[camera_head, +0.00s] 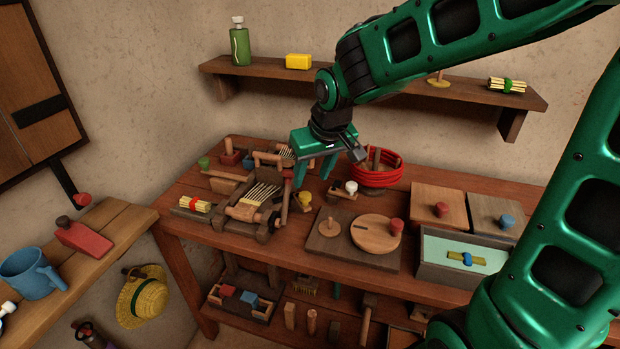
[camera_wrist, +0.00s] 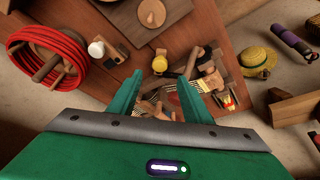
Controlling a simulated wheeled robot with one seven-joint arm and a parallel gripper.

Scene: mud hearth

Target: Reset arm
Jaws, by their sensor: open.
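My green arm reaches in from the right in the head view. My gripper (camera_head: 314,171) hangs over the workbench (camera_head: 180,197), fingers pointing down, open, with nothing visible between the fingers. It also shows in the wrist view (camera_wrist: 183,92), its two fingers spread apart. In the head view it is just right of a wooden frame with pale rods (camera_head: 258,196) and behind a small yellow knob (camera_head: 305,199). I cannot tell whether the fingertips touch anything.
A red coil (camera_head: 376,174) stands right of my gripper. A round wooden disc (camera_head: 376,236) with a red knob lies in front. An open drawer box (camera_head: 440,280) is at the right. A wall shelf (camera_head: 410,92) runs behind my arm. A side table with a blue mug (camera_head: 30,274) is at left.

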